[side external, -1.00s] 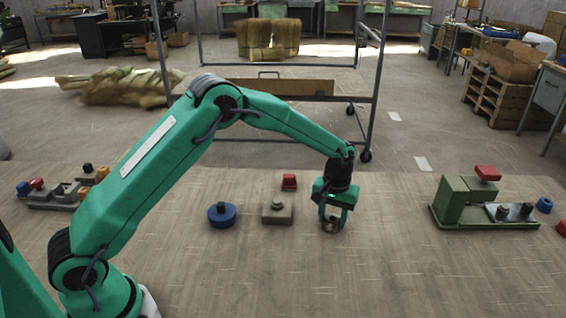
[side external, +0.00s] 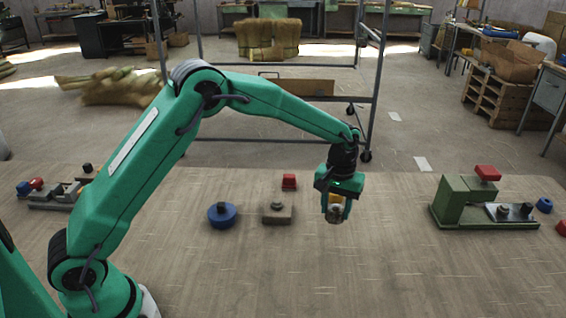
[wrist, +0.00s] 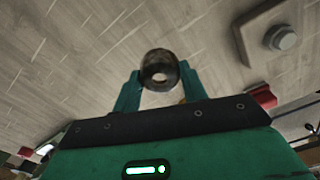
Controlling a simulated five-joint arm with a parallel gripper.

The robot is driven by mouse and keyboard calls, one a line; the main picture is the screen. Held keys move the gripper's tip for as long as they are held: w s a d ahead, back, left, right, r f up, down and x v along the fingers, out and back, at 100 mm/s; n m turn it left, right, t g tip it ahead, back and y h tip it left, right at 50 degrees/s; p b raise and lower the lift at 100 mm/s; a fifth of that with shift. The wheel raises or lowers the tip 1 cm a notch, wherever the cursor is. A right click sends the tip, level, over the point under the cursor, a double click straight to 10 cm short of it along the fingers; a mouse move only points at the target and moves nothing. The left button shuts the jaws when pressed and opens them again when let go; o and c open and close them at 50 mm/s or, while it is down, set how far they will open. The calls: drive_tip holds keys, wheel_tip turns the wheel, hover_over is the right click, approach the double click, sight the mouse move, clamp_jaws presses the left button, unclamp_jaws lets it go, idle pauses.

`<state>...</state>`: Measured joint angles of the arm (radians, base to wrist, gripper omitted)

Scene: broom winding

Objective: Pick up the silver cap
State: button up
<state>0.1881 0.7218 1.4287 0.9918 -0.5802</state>
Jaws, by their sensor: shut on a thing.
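The silver cap (side external: 335,216) is a short, dark metallic ring-shaped piece. My gripper (side external: 337,209) is shut on it, with one finger on each side, and it appears to be held a little above the table. A yellowish part shows between the fingers just above the grey end. In the wrist view the cap (wrist: 160,69) shows its round opening, between the two green fingers of my gripper (wrist: 160,84).
A grey block with a knob (side external: 277,213), a blue round piece (side external: 221,215) and a red piece (side external: 289,181) stand to the left. A green fixture with a red top (side external: 455,205) stands to the right. The table (side external: 385,255) in front is clear.

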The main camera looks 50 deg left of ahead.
drive_tip(key=s+d+r, duration=0.5)
drive_tip(key=s+d, duration=0.1)
drive_tip(key=d, duration=0.1)
drive_tip(key=shift+d+r, duration=0.15)
drive_tip(key=shift+r, duration=0.2)
idle(0.4)
drive_tip(key=n, duration=0.4)
hover_over(277, 201)
drive_tip(key=shift+f, duration=0.55)
drive_tip(key=shift+f, duration=0.2)
drive_tip(key=shift+f, duration=2.7)
drive_tip(key=shift+f, duration=0.6)
